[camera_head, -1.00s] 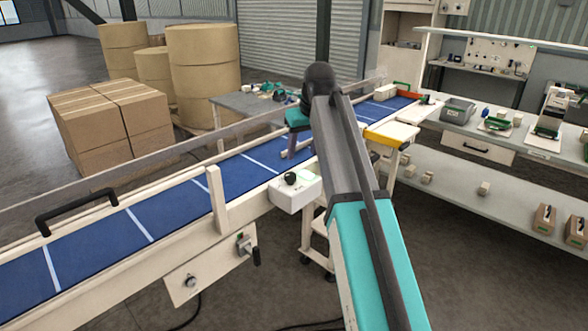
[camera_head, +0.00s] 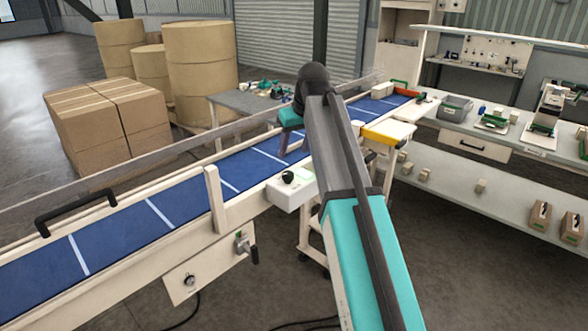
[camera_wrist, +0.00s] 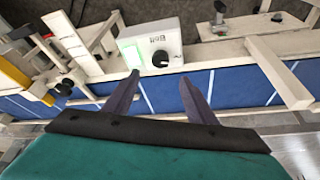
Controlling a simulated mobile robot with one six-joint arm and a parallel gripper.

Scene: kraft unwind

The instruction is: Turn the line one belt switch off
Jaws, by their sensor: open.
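The belt switch is a white box (camera_head: 288,196) on the near side of the blue belt. It carries a black knob (camera_head: 289,178), and the wrist view shows the word "Belt", the knob (camera_wrist: 160,58) and a glowing green patch on the box (camera_wrist: 150,42). My gripper (camera_wrist: 160,76) is open and empty, its two dark fingers spread over the belt beside the box. The knob lies just beyond the fingertips in the wrist view and looks apart from them. In the head view my arm partly hides the gripper (camera_head: 283,146).
The blue conveyor belt (camera_head: 118,232) has a rail and a white upright post (camera_head: 215,200) near the box. A lower panel with a lever (camera_head: 246,246) hangs beneath. A yellow-edged piece (camera_head: 388,135) stands right of my arm. Cardboard boxes (camera_head: 105,125) stand behind.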

